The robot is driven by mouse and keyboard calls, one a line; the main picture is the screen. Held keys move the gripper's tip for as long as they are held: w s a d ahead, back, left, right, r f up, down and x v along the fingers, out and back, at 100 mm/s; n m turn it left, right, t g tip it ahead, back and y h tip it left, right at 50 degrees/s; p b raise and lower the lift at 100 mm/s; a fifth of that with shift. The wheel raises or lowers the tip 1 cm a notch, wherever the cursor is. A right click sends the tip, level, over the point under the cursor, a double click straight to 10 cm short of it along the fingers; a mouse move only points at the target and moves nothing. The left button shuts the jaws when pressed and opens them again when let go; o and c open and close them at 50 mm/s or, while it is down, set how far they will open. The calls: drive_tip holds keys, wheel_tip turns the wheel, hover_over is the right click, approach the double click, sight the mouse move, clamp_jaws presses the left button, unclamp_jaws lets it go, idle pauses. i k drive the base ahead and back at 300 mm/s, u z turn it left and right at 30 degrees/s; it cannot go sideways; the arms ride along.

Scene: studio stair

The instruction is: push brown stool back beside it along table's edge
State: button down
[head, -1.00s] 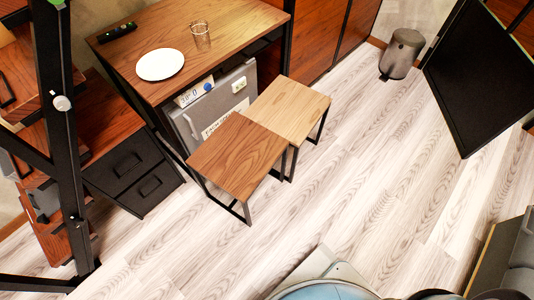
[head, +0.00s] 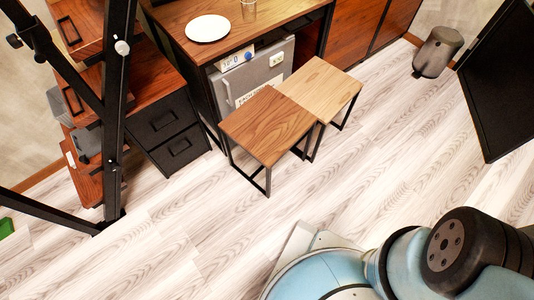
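The brown stool (head: 267,126) stands upright on the floor, with a darker wood top and black metal legs. A lighter wood stool (head: 325,86) stands close beside it on the right; their tops meet or overlap at the corner. The wooden table (head: 239,28) with a black frame is behind both stools, and both stand out in front of its edge. My arm shows at the bottom right, in blue and black, well apart from the stools. My gripper is not in view.
A small grey fridge (head: 250,76) sits under the table. A white plate (head: 208,28) and a glass (head: 249,10) are on top. A black-framed stair (head: 113,110) and dark drawers (head: 172,139) stand left. A bin (head: 437,52) is at the back right. The floor (head: 190,235) in front is clear.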

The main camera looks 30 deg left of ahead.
sight(268, 126)
drive_tip(key=u, duration=1)
drive_tip(key=i, duration=0.65)
drive_tip(key=k, duration=0.6)
drive_tip(key=u, duration=0.1)
